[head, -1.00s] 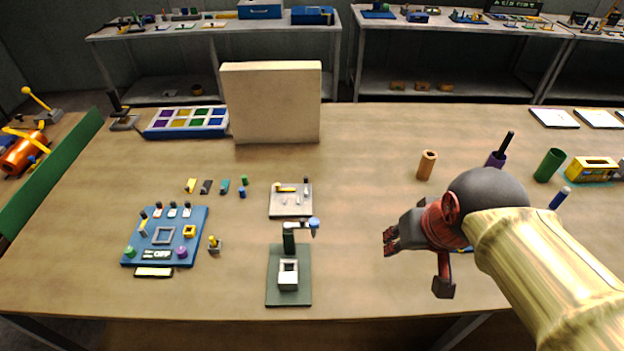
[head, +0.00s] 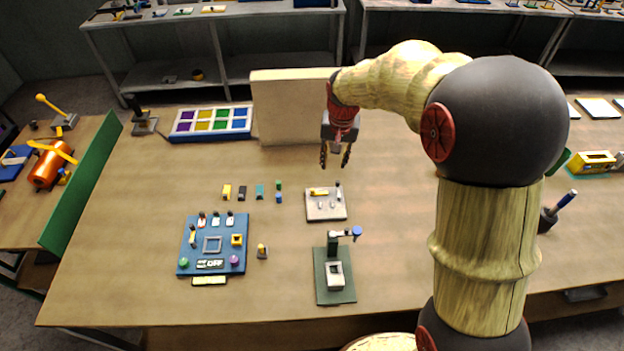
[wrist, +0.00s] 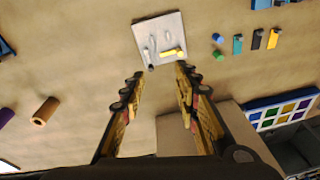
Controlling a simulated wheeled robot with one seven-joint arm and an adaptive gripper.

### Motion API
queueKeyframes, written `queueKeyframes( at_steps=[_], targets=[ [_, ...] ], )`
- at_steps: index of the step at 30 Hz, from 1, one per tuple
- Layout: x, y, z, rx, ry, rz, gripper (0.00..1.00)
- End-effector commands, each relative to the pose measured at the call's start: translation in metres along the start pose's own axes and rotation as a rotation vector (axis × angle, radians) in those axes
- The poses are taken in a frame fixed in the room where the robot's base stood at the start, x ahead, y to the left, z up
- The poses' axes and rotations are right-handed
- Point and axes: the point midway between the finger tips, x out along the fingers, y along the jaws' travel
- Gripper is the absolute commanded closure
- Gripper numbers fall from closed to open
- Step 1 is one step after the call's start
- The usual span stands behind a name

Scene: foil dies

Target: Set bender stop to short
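A small light grey plate (head: 326,214) lies on the table, with a yellow bar (head: 319,192), a dark-tipped peg (head: 338,187) and small pale pieces on it. It may be the bender; I cannot read any stop marking. The plate also shows in the wrist view (wrist: 174,28), with its yellow bar (wrist: 171,53) at the edge nearest my fingers. My gripper (head: 335,160) is open and empty, pointing down above the table behind the plate. In the wrist view the two fingers (wrist: 158,75) are apart and nothing is between them.
A beige upright board (head: 290,105) stands close behind my gripper. A green stand with a blue-tipped arm (head: 334,285) is in front of the plate. A blue panel (head: 213,258) and several small coloured blocks (head: 243,192) lie to the left.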

Motion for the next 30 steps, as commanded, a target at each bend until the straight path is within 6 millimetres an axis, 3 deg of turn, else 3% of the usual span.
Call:
queueKeyframes(
  at_steps=[7,16,30],
  targets=[
    [0.055,-0.031,-0.031,0.042,-0.070,0.024,0.69],
    [0.128,-0.058,-0.041,0.086,-0.132,0.053,0.69],
    [0.183,-0.063,-0.035,0.105,-0.155,0.065,0.69]
  ],
)
